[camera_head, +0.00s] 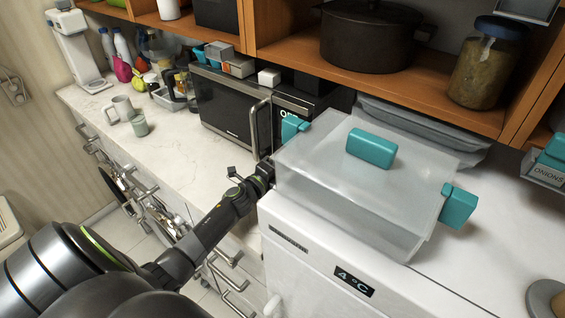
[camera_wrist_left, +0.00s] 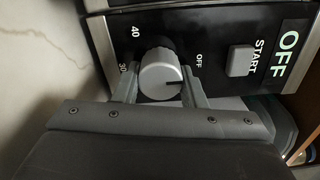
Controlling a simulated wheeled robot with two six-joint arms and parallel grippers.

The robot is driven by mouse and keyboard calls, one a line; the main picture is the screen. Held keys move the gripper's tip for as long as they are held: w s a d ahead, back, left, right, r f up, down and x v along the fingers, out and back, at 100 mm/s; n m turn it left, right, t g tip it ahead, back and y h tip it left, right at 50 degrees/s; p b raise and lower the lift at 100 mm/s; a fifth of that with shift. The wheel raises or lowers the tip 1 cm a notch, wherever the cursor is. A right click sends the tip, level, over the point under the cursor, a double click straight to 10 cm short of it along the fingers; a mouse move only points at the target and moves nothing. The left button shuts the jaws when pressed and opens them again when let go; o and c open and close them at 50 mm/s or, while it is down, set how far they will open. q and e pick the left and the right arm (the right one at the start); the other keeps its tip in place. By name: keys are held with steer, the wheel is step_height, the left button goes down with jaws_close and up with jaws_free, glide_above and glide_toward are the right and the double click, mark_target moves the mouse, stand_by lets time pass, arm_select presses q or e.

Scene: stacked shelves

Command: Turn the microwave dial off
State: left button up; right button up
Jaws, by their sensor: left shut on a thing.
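The microwave (camera_head: 222,105) stands on the counter with its door closed. The wrist view shows its black control panel with a grey dial (camera_wrist_left: 160,75), numbers 30 and 40 at the dial's left and a small OFF label at its right. The dial's dark pointer line points right, towards the side with the OFF label. A START button (camera_wrist_left: 242,60) and a display reading OFF (camera_wrist_left: 288,46) are further right. My left gripper (camera_wrist_left: 159,84) is shut on the dial, one finger on each side. In the head view my left gripper (camera_head: 266,171) is at the microwave's lower right, where the dial is hidden. My right gripper is not in view.
A clear box with teal handles (camera_head: 350,215) sits on a white appliance (camera_head: 310,260) close to the right of my left gripper. A wooden shelf (camera_head: 420,92) with a dark pot (camera_head: 368,40) and a jar (camera_head: 487,65) hangs above. Counter space left of the microwave is partly clear.

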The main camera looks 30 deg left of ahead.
arm_select(q)
steer(key=o, duration=1)
steer(key=s, duration=0.3)
steer(key=s+b, duration=0.1)
steer(key=s, duration=0.5)
steer(key=shift+s+a+f, duration=0.15)
steer(key=shift+a, duration=0.25)
steer(key=s+b, duration=0.6)
steer(key=shift+s+a+f, duration=0.15)
steer(key=shift+s+a, duration=0.15)
steer(key=shift+s+b, duration=0.6)
steer(key=shift+b, duration=0.4)
steer(key=shift+s+r, duration=0.15)
steer(key=shift+r, duration=0.1)
